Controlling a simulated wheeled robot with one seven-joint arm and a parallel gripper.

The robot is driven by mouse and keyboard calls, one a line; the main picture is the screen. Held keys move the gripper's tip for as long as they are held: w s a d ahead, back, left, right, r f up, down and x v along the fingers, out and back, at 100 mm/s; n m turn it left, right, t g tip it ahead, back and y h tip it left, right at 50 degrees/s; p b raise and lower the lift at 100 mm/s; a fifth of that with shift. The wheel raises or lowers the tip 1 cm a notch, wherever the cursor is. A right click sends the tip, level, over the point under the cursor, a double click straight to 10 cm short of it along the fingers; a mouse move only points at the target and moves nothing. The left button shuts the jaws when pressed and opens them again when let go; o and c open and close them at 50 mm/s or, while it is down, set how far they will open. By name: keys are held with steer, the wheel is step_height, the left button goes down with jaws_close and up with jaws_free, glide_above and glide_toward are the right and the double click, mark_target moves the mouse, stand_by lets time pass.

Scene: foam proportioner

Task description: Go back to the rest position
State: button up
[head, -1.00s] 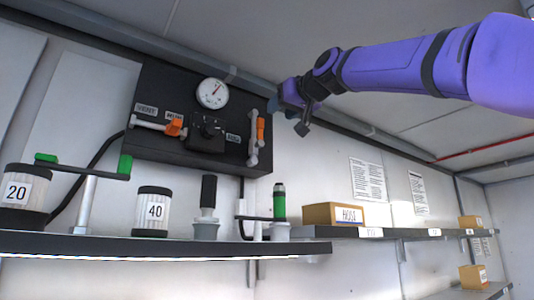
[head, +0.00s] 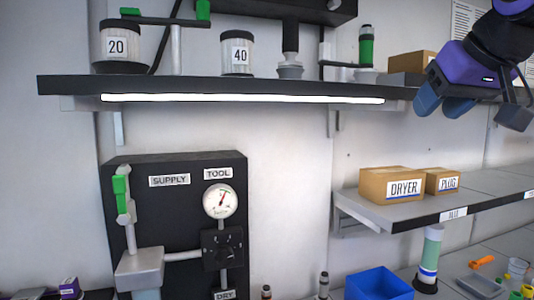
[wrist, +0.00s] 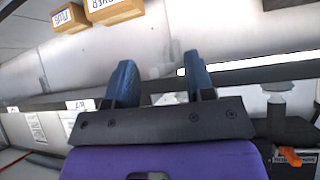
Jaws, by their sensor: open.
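My gripper (head: 445,103) is at the upper right of the head view, in front of the shelf end and the wall. Its two blue fingers point down and left and stand apart, with nothing visible between them. In the wrist view my gripper (wrist: 160,85) shows both blue fingers spread apart and empty, and a pale wall with shelf edges lies beyond them. My purple wrist is at the right edge of the head view; the rest of the arm is out of frame.
A lit upper shelf (head: 70,86) carries jars marked 20 (head: 117,45) and 40 (head: 237,52). Below is a black SUPPLY/TOOL panel (head: 150,210) with a gauge (head: 220,200). Boxes marked DRYER (head: 392,186) and PLUG (head: 442,181) sit on a right shelf. A blue bin (head: 378,284) stands below.

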steer(key=s+d+f+g, duration=0.1)
steer(key=s+f+g, duration=0.1)
steer(key=s+f, duration=0.4)
steer(key=s+d+f+m+g+h, duration=0.1)
steer(key=s+f, duration=0.6)
steer(key=f, duration=0.8)
steer(key=shift+d+g+h, duration=0.3)
steer(key=shift+d+g, duration=0.3)
steer(key=shift+d, duration=0.05)
